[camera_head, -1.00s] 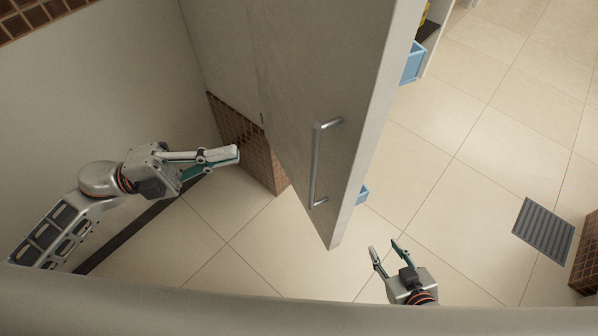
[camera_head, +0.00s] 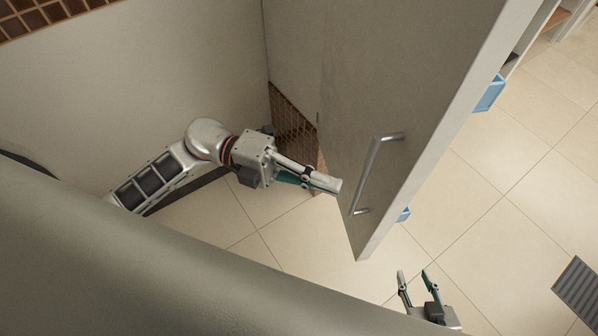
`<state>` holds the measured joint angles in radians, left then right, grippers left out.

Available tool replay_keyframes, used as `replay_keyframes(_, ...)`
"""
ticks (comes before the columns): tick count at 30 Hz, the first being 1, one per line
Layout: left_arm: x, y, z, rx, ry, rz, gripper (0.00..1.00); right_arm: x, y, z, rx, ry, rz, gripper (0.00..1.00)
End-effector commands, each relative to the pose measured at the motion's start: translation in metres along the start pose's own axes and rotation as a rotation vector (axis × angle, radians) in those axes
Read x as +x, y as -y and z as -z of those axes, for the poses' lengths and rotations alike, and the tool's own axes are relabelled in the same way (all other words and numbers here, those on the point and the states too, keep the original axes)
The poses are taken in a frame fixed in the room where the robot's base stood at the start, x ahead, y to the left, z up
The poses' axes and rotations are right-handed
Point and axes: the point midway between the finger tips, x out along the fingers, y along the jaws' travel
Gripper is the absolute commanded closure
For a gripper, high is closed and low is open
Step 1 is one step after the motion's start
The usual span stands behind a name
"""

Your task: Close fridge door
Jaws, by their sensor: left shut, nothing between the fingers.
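The fridge door (camera_head: 400,80) stands open in the head view, a tall light-grey panel with a vertical metal handle (camera_head: 371,172) on the face turned toward my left arm. My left gripper (camera_head: 338,186) is shut and empty, with its tips just left of the handle's lower part. I cannot tell whether the tips touch the door. My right gripper (camera_head: 413,273) is open and empty, low in the picture, right of the door's bottom corner. The fridge interior is mostly hidden behind the door.
Blue bins (camera_head: 490,93) show past the door's right edge. A grey floor grate (camera_head: 578,290) lies at the far right. A wall and a brown tiled block (camera_head: 291,122) stand left of the door.

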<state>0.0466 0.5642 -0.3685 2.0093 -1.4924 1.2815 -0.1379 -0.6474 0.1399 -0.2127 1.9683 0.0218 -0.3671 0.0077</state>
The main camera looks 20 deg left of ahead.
Motion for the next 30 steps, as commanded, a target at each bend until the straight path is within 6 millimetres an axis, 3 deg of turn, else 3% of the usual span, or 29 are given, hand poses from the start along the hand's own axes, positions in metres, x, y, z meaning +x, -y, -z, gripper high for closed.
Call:
replay_keyframes(7, 0.018, 0.000, -0.020, -0.001, 0.001, 0.000, 1.00, -0.002, 0.001, -0.001, 0.002, 0.005, 0.002, 0.64)
replay_keyframes(30, 0.026, 0.000, -0.031, 0.000, 0.015, -0.001, 1.00, -0.001, 0.000, 0.001, 0.003, 0.003, 0.000, 0.64)
